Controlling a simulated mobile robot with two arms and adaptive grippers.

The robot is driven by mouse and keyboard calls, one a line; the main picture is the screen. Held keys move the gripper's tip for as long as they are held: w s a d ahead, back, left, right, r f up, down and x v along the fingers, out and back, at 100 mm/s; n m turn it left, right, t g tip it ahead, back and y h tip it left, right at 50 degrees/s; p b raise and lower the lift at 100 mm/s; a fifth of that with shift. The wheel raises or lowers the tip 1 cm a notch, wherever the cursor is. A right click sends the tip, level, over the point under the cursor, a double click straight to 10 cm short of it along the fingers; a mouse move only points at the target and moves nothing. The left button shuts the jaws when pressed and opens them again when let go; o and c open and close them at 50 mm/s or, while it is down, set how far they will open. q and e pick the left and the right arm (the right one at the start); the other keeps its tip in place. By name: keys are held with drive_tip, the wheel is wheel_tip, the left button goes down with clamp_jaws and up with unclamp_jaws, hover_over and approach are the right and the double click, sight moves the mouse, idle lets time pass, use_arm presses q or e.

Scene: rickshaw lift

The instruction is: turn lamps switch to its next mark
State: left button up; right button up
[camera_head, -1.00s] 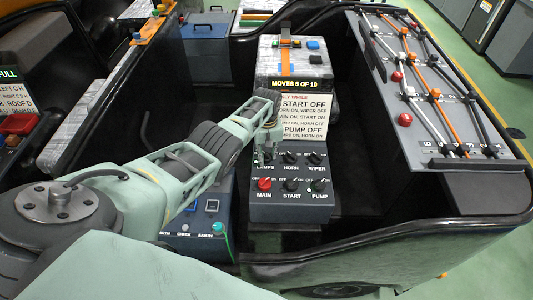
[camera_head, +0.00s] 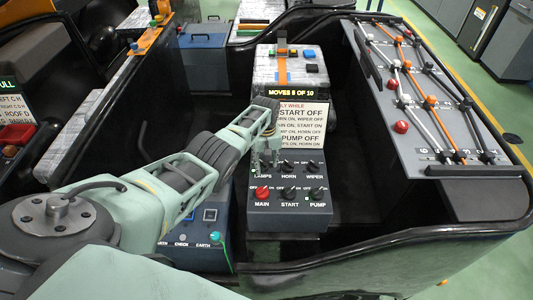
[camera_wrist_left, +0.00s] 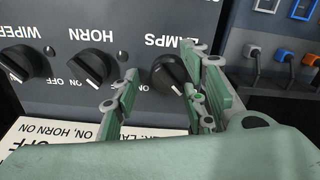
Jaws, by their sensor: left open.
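In the left wrist view, my left gripper (camera_wrist_left: 163,75) is open, with one green finger on each side of this knob. I cannot tell whether either finger touches it. In the head view, my left gripper (camera_head: 265,160) is over the upper left of the panel (camera_head: 290,222) and hides most of the lamps switch. My right gripper is in neither view.
The horn switch (camera_wrist_left: 90,67) and wiper switch (camera_wrist_left: 15,63) sit beside it. Below are the red main switch (camera_head: 262,192), start switch (camera_head: 289,193) and pump switch (camera_head: 317,193). An instruction sign (camera_head: 300,123) stands behind. A lever board (camera_head: 425,100) is at the right.

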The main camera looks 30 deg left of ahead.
sight(266, 164)
use_arm(q)
wheel_tip(266, 164, up, 12)
idle(0.5)
drive_tip(key=shift+f, duration=0.2)
